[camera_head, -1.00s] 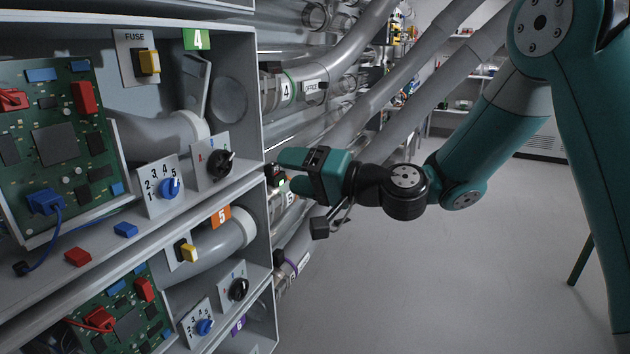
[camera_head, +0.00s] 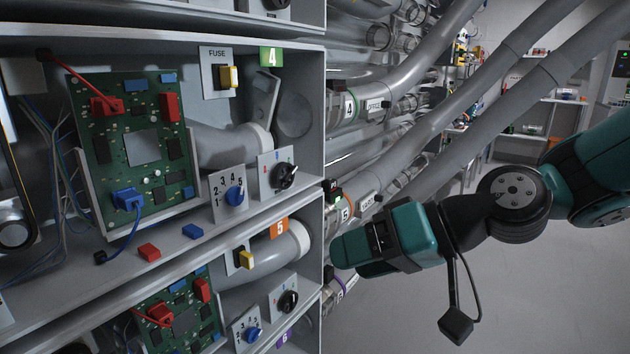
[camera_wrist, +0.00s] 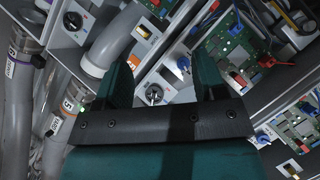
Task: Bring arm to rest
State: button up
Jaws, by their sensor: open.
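My gripper (camera_head: 345,252) is teal and black. In the head view it points left, just right of the cabinet's edge beside bay 5. In the wrist view its two teal fingers (camera_wrist: 163,88) stand apart with nothing between them, so it is open and empty. My arm comes in from the right edge of the head view. A black box on a cable hangs below the wrist. No loose thing is held.
The grey cabinet (camera_head: 120,43) fills the left, with a circuit board (camera_head: 140,145), blue dial (camera_head: 235,196), black knob (camera_head: 284,175) and yellow fuse (camera_head: 228,77) in bay 4. Grey pipes (camera_head: 470,125) run behind my gripper. The floor (camera_head: 560,310) at lower right is clear.

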jog(key=s+d+f+n+g+h, duration=0.1)
jog(key=s+d+g+h, duration=0.1)
jog(key=s+d+h, duration=0.35)
jog(key=s+d+f+n+g+h, duration=0.1)
jog(key=s+d+f+h, duration=0.1)
jog(key=s, duration=0.7)
notch_tip(320, 180, up, 27)
jog(key=p, duration=2.7)
jog(key=shift+w+r, duration=0.15)
jog(key=shift+w, duration=0.3)
